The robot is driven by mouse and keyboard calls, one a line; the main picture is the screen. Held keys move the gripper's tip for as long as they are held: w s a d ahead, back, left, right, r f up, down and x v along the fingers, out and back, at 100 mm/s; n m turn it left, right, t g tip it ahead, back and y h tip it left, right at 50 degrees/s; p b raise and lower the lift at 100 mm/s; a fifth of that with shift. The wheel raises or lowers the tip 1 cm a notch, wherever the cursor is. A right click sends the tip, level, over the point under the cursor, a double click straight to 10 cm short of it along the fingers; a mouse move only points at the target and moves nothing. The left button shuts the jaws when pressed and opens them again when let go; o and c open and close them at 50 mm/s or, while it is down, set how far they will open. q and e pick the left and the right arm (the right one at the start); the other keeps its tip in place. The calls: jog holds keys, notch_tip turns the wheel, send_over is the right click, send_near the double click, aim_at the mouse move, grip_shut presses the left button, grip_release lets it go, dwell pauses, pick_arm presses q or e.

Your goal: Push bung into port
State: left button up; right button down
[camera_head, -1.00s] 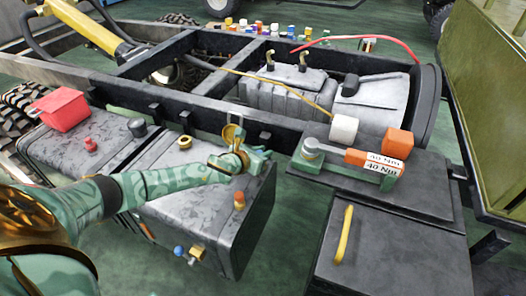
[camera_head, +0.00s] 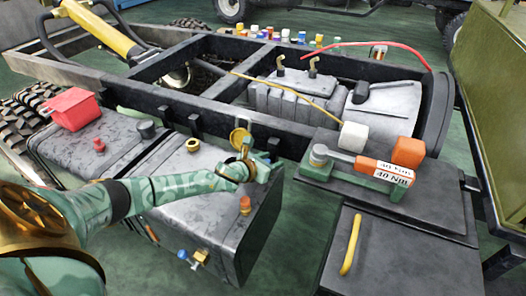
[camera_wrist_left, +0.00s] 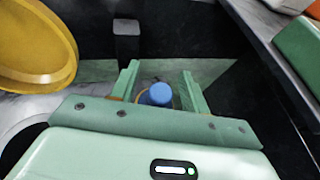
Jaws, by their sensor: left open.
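A blue round-ended piece, which looks like the bung (camera_wrist_left: 158,94), shows between the fingertips of my left gripper (camera_wrist_left: 158,88) in the left wrist view. A thin brownish ring shows around or behind it; I cannot tell whether this is the port. My left gripper (camera_head: 266,168) is open, with its fingers on either side of the blue piece and no clear contact. In the head view it is above the right end of the grey tank (camera_head: 205,205), beside the open yellow filler cap (camera_head: 240,137), and the blue piece is hidden there. My right gripper is out of view.
The dark chassis rail (camera_head: 215,120) runs behind the gripper. An orange knob (camera_head: 245,204) stands on the tank, and a blue-and-brass valve (camera_head: 195,258) sticks out below. A torque wrench (camera_head: 360,164) in a green stand lies on the black box at right.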

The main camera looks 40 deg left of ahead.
aim_at(267, 160)
pick_arm(q)
jog(key=p+v, duration=0.1)
jog(key=v, duration=0.1)
jog(key=p+v, duration=0.2)
jog(key=v, duration=0.1)
jog(key=shift+r, duration=0.3)
jog(key=p+v, duration=0.4)
jog(key=v, duration=0.7)
jog(key=shift+s+f, duration=0.2)
jog(key=shift+f, duration=0.1)
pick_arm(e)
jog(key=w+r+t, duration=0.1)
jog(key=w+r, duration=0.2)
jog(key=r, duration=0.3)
